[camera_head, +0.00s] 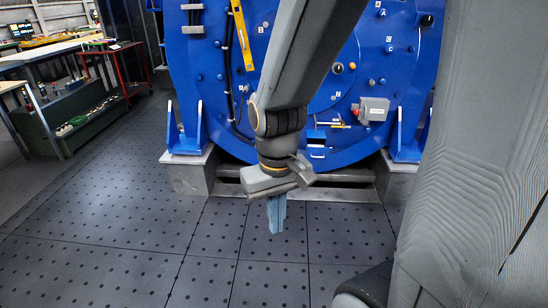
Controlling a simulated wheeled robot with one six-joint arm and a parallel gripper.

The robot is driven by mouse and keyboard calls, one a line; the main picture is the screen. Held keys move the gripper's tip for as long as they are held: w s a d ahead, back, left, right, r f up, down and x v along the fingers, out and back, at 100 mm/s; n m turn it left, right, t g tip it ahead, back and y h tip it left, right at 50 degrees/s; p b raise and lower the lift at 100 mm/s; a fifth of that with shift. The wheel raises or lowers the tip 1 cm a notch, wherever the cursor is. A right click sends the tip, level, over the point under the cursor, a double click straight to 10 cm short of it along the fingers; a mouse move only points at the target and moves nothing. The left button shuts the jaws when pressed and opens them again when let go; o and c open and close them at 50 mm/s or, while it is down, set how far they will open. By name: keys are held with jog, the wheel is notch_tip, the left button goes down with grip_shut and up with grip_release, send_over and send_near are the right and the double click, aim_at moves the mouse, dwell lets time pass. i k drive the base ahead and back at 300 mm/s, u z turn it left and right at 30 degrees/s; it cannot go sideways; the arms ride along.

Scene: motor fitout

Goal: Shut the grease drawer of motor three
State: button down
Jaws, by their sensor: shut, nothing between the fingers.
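The large blue motor (215,95) fills the upper middle of the head view, standing on grey blocks. Low on its face, right of my gripper, is a small blue drawer-like part (317,143) with a pale handle and a yellow item by its top. It looks like the grease drawer, but how far it stands out is too small to tell. My gripper (277,220) points down in front of the motor's base, left of and lower in the picture than this part. Its fingers are together and empty. My arm hides part of the motor's middle.
A grey box (373,109) sticks out of the motor's face at the right. Blue support feet (187,130) flank the motor on grey blocks. A red-framed table (118,72) and benches stand at the left. The dark dotted floor (110,235) is clear in front.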

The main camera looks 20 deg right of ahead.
aim_at(316, 152)
jog(key=u, duration=0.3)
jog(key=i, duration=1.25)
jog(key=z, duration=0.95)
jog(key=i, duration=0.3)
jog(key=z, duration=0.35)
